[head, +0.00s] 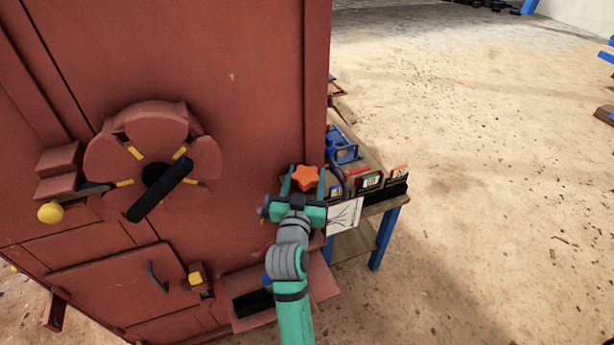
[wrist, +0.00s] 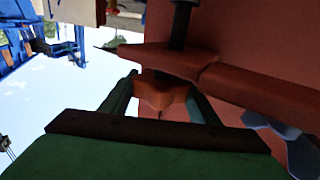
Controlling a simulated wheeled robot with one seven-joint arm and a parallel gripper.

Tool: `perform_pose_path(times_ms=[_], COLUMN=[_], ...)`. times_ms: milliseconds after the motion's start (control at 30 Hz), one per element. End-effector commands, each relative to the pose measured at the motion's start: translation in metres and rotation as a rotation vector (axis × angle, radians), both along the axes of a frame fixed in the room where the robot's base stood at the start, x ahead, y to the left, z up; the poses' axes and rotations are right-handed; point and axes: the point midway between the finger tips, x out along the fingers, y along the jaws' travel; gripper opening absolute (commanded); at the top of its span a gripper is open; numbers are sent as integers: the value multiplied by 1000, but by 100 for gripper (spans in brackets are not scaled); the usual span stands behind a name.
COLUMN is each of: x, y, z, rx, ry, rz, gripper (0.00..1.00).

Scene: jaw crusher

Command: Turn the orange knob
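The orange knob (head: 305,177) is star-shaped and sits near the right edge of the red machine's front. My gripper (head: 304,181) is at the knob, with one finger on its left and one on its right. In the wrist view the orange knob (wrist: 162,92) lies between the two fingertips of my gripper (wrist: 162,90). The fingers are apart and very close to the knob's sides; I cannot tell whether they press on it. The knob's lower part is partly hidden behind my gripper in the head view.
The red machine (head: 240,80) fills the left, with a handwheel (head: 115,160), a black lever (head: 160,190) and a yellow-balled handle (head: 51,212). A wooden table (head: 372,205) with blue legs and several items stands close on the right. Open sandy floor lies beyond.

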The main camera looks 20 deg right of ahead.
Motion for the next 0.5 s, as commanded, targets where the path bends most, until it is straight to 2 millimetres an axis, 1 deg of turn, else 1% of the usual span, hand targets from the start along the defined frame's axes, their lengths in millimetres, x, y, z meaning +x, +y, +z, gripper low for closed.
perform_pose_path(times_ms=[33,267,500], x=[-1,-1,-2], y=[-2,0,-2], z=[0,0,0], rx=[-1,-2,-1], ry=[0,1,0], rz=[-5,7,66], gripper=[33,33,32])
